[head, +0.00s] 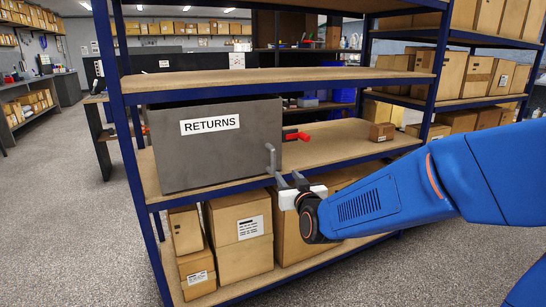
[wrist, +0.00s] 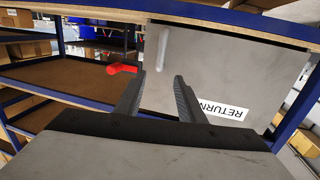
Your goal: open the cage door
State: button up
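The cage door (head: 215,155) is a grey panel with a white RETURNS label, standing on the middle shelf in the head view. It also shows in the wrist view (wrist: 205,70), with the label upside down. A grey upright handle (head: 270,158) is near its right edge; in the wrist view the handle (wrist: 162,52) appears just beyond and between my fingertips. My gripper (head: 289,179) is open and empty, just below and right of the handle. Its two dark fingers also show in the wrist view (wrist: 159,76). I cannot tell whether they touch the handle.
A red piece (head: 297,135) sticks out right of the door's edge. A small carton (head: 382,132) stands farther right on the same shelf. Blue rack posts (head: 119,110) and the board above (head: 270,77) bound the space. The shelf right of the door is mostly clear.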

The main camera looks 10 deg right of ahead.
aim_at(274, 156)
jog(key=w, duration=0.6)
jog(key=w+a, duration=0.1)
jog(key=w, duration=0.4)
jog(key=w+a, duration=0.1)
jog(key=w, duration=0.5)
jog(key=shift+w+a+r, duration=0.15)
jog(key=shift+w, duration=0.2)
grip_shut()
